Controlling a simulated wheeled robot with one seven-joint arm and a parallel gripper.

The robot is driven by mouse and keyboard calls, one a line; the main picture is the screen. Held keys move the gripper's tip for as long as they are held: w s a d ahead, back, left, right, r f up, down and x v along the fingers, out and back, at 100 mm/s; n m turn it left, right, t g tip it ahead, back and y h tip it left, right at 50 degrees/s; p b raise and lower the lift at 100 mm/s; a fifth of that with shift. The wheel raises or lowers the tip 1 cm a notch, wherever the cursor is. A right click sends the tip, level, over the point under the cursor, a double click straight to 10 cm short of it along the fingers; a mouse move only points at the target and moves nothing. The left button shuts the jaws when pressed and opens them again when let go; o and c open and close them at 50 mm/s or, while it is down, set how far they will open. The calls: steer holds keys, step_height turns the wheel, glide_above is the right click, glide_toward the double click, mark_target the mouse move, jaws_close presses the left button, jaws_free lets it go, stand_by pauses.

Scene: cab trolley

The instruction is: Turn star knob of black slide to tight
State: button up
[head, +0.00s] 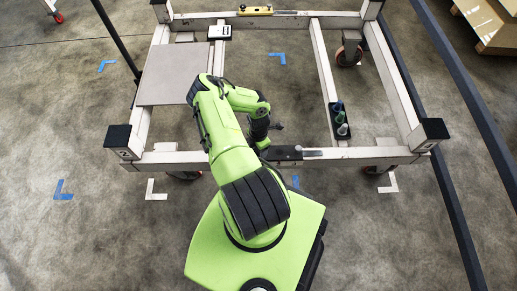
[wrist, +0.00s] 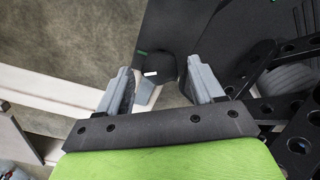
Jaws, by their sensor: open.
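The black slide (head: 286,153) sits on the front rail of the trolley, just right of my arm's end. In the wrist view it appears as a large dark plate (wrist: 205,25) with a small green mark. A dark rounded knob (wrist: 163,66) with a short white mark lies between my fingertips in the picture; its star shape is not clear. My gripper (wrist: 158,68) is open, one finger to each side of the knob, with visible gaps. I cannot tell how far above the knob the fingertips are. In the head view my arm mostly hides the gripper.
The pale trolley frame (head: 326,80) stands around the work area. A grey panel (head: 172,75) lies on its left side. A yellow slide (head: 256,11) is on the far rail. A black tray (head: 340,121) with several small items sits on the inner bar. Dark rails run along the right.

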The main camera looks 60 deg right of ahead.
steer(key=c, duration=1.1)
steer(key=shift+o, duration=0.2)
steer(key=shift+m, duration=0.3)
steer(key=shift+d+m, duration=0.1)
steer(key=shift+m, duration=2.6)
steer(key=o, duration=1.1)
steer(key=shift+c, duration=0.2)
step_height(320, 180, up, 16)
steer(key=p, duration=0.5)
steer(key=shift+f, duration=0.15)
